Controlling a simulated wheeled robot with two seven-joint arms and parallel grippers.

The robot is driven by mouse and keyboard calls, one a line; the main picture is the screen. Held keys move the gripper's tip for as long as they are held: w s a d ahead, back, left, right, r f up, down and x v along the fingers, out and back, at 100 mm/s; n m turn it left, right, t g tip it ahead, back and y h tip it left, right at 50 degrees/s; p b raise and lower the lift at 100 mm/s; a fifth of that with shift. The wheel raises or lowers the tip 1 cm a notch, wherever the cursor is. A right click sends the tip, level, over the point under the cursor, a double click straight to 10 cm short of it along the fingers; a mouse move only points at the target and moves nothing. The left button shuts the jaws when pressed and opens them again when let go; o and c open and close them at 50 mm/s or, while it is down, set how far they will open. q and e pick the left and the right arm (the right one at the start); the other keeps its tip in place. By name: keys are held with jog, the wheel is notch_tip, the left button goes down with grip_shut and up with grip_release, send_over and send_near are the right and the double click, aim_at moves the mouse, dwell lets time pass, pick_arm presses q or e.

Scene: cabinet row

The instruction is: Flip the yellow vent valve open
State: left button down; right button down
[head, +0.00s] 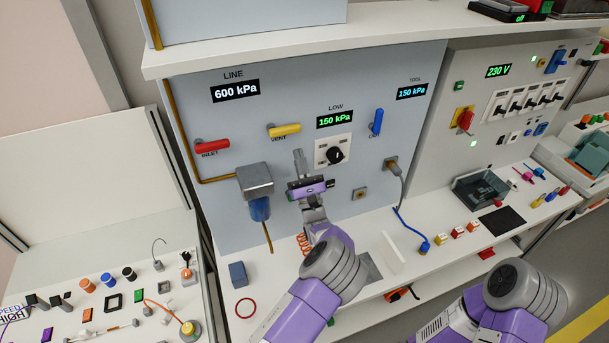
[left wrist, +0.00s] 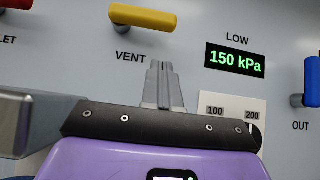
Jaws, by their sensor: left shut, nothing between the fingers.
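The yellow vent valve (head: 284,130) is on the grey-blue panel above the VENT label, its handle lying nearly level and reaching right from its pivot. It also shows at the top of the left wrist view (left wrist: 145,17). My left gripper (head: 299,154) is shut and empty, its fingers pointing up, just below and slightly right of the handle. In the left wrist view its fingertips (left wrist: 161,68) are together, with a visible gap between them and the yellow handle. My right arm shows at the lower right, but its gripper is out of view.
A red inlet handle (head: 211,145) is to the left, and a blue out handle (head: 376,122) stands upright to the right. A black regulator knob (head: 335,155) is right of my gripper. A filter unit (head: 256,181) juts out at lower left. The LINE display (head: 235,91) reads 600 kPa.

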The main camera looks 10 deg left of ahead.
aim_at(284, 128)
pick_arm(q)
notch_tip(284, 128, up, 4)
jog(key=shift+w+a+r+p, duration=0.15)
jog(key=shift+r+p, duration=0.05)
jog(key=shift+p, duration=0.25)
